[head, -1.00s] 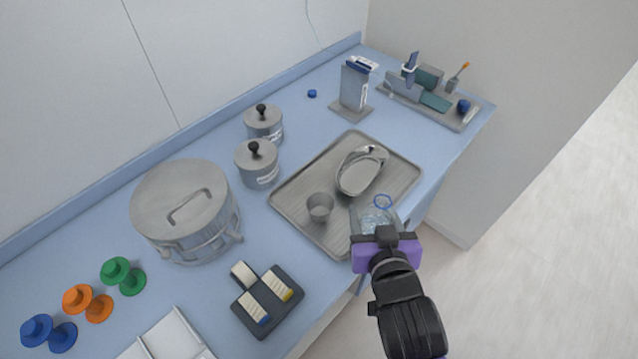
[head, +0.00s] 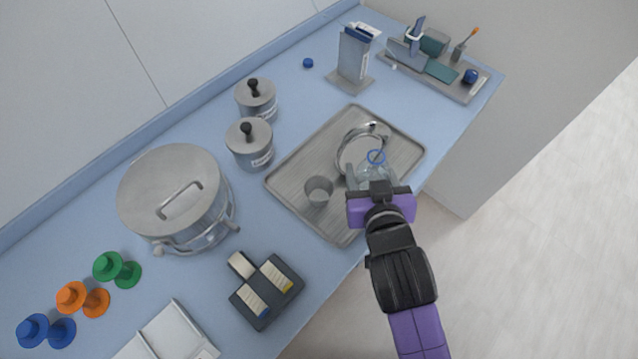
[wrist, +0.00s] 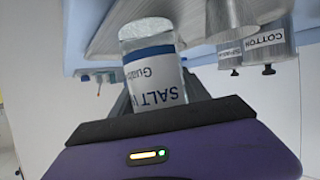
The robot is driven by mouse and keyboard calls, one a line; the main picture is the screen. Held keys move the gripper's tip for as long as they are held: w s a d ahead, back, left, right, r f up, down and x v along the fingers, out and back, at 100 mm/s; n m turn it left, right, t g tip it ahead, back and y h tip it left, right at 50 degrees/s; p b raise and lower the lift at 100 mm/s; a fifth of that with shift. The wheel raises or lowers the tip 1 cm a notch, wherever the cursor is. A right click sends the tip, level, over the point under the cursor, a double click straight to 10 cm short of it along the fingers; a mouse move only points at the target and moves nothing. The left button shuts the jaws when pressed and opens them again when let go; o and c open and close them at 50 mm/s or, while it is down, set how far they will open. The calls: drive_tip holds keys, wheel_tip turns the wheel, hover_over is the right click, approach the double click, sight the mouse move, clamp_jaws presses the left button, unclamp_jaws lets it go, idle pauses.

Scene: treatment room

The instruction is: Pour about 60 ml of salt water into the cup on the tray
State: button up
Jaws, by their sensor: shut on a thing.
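My gripper (head: 377,184) is shut on a clear bottle (head: 372,172) with a blue ring at its open mouth. In the wrist view the bottle (wrist: 155,75) carries a white and blue label reading "SALT". The bottle is over the right front edge of the metal tray (head: 290,190), to the right of the cup and apart from it. The small grey metal cup (head: 318,191) stands upright on the front part of the tray. I cannot make out the water level.
A kidney dish (head: 362,143) lies on the tray, partly behind the bottle. Two lidded canisters (head: 249,143) and a large lidded pot (head: 175,198) stand left of the tray. A dark holder (head: 266,292) is in front. A box stand (head: 353,60) is behind the tray.

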drive_tip(key=shift+r+n+h+p, duration=0.3)
drive_tip(key=shift+n+p, duration=0.1)
drive_tip(key=shift+n, duration=0.1)
drive_tip(key=shift+f+n+g+h+p, duration=0.15)
drive_tip(key=shift+n+g+h+p, duration=0.15)
drive_tip(key=shift+n+h, duration=0.3)
drive_tip(key=shift+a+f+n+h, duration=0.15)
drive_tip(key=shift+f+n+h, duration=0.05)
drive_tip(key=shift+n+h, duration=0.7)
drive_tip(key=shift+d+f+n+h, duration=0.2)
drive_tip(key=shift+d+n+h, duration=0.15)
drive_tip(key=shift+n, duration=0.25)
drive_tip(key=shift+s+d+f+n+h, duration=0.1)
drive_tip(key=shift+d+f+n+h, duration=0.2)
drive_tip(key=shift+d+n+h, duration=0.3)
drive_tip(key=shift+r+p, duration=0.4)
drive_tip(key=shift+p, duration=0.05)
drive_tip(key=shift+d+r+n+h, duration=0.15)
drive_tip(key=shift+n+h, duration=0.15)
drive_tip(key=shift+h, duration=0.15)
drive_tip(key=shift+d+f+n, duration=0.1)
drive_tip(key=shift+f+n, duration=0.1)
drive_tip(key=shift+n, duration=0.1)
drive_tip(key=shift+d+f+n+h+b, duration=0.2)
drive_tip(key=shift+f+n+h+b, duration=0.2)
drive_tip(key=shift+f+b, duration=0.7)
drive_tip(key=shift+h, duration=0.3)
drive_tip(key=shift+a+f+n, duration=0.1)
drive_tip(key=shift+a+n, duration=0.1)
drive_tip(key=shift+n, duration=0.3)
